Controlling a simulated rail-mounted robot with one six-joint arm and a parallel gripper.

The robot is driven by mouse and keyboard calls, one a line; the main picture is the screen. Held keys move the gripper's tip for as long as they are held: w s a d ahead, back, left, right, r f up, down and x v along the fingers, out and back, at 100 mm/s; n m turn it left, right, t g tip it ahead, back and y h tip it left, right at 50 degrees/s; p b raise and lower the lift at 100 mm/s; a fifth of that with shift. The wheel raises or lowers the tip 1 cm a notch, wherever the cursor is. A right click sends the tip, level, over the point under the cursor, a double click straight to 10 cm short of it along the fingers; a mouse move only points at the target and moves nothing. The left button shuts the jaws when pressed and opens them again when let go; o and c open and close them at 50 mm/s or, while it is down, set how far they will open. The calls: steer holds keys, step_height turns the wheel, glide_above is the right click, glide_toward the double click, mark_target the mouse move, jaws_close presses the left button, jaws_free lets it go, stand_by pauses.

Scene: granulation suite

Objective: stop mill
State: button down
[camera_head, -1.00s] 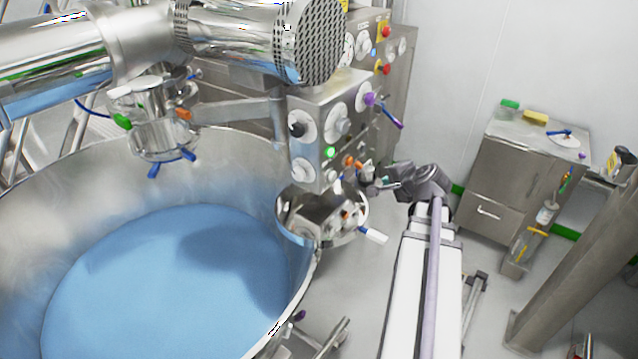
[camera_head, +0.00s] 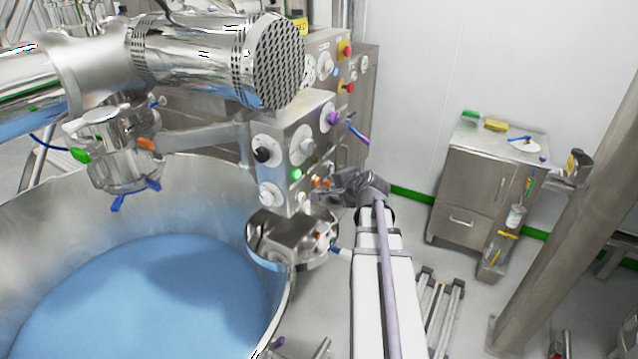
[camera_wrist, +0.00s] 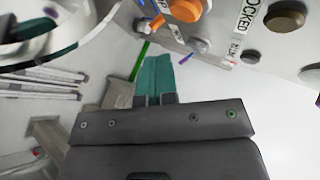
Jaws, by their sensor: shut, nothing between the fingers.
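The mill's steel control panel (camera_head: 291,150) stands beside the large bowl, with several knobs, a green-lit button (camera_head: 296,174) and an orange knob (camera_head: 316,182) low on its right side. My gripper (camera_head: 318,196) is close to the panel's lower right edge, just below the orange knob. In the wrist view, the teal fingers of my gripper (camera_wrist: 155,66) are shut together and empty. The orange knob (camera_wrist: 186,9) is above and right of the fingertips, apart from them. Its label is partly cut off. A dark round button (camera_wrist: 285,20) is further right, beside a label reading "OCKED".
A steel bowl (camera_head: 215,168) with blue contents fills the left. A small round steel vessel (camera_head: 262,258) sits under the panel, close below my gripper. A cabinet (camera_head: 470,190) with tools stands at the right. Red buttons (camera_head: 346,48) are on a panel further back.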

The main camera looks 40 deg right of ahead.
steer(key=shift+w+a, duration=0.25)
steer(key=shift+w, duration=0.2)
steer(key=shift+w+a, duration=0.2)
steer(key=shift+w, duration=0.25)
stand_by(1.4)
steer(key=shift+w+a, duration=0.15)
steer(key=shift+w, duration=0.25)
steer(key=shift+w+a, duration=0.2)
steer(key=shift+w, duration=0.2)
stand_by(0.6)
steer(key=shift+s, duration=0.1)
steer(key=shift+s+d, duration=0.35)
steer(key=shift+s, duration=0.35)
steer(key=s, duration=0.1)
steer(key=s+d, duration=0.1)
steer(key=s, duration=0.1)
steer(key=s+d, duration=0.1)
steer(key=shift+s, duration=0.3)
